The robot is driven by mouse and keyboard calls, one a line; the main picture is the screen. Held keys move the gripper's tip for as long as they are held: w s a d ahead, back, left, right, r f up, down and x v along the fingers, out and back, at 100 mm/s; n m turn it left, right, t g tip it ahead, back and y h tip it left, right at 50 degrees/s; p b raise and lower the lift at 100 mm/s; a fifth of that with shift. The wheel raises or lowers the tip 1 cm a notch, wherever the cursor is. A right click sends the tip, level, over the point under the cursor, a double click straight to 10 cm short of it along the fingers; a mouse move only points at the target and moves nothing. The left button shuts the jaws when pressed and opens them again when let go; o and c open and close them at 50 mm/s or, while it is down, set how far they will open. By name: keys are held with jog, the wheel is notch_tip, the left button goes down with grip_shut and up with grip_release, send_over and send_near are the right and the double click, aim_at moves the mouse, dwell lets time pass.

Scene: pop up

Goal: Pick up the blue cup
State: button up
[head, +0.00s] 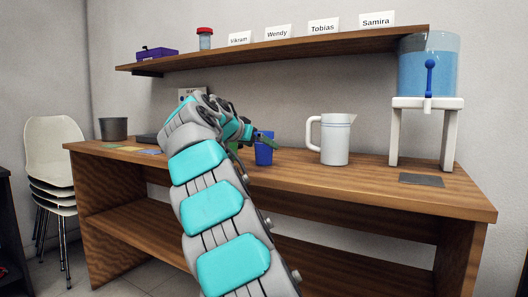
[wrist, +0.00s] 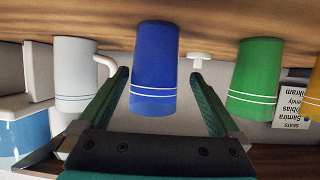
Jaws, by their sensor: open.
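The blue cup (head: 264,155) stands on the wooden table just beyond my gripper (head: 260,138) in the head view. In the wrist view, which is upside down, the blue cup (wrist: 153,65) shows whole with two pale lines near its rim. My gripper (wrist: 160,78) is open, with one dark green finger on either side of the cup in the picture. I cannot tell whether the fingers touch the cup or how far it lies between them. My arm hides part of the table in the head view.
A green cup (wrist: 256,75) and the white jug (wrist: 76,75) flank the blue cup. The jug (head: 335,140) and a water dispenser (head: 428,75) stand to the right in the head view. A shelf (head: 270,52) with name cards hangs above. A grey pot (head: 113,129) stands left.

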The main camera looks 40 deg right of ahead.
aim_at(269, 148)
jog(key=x, duration=0.5)
jog(key=shift+s+d, duration=0.15)
jog(key=shift+s, duration=0.15)
jog(key=shift+c, duration=0.4)
grip_shut()
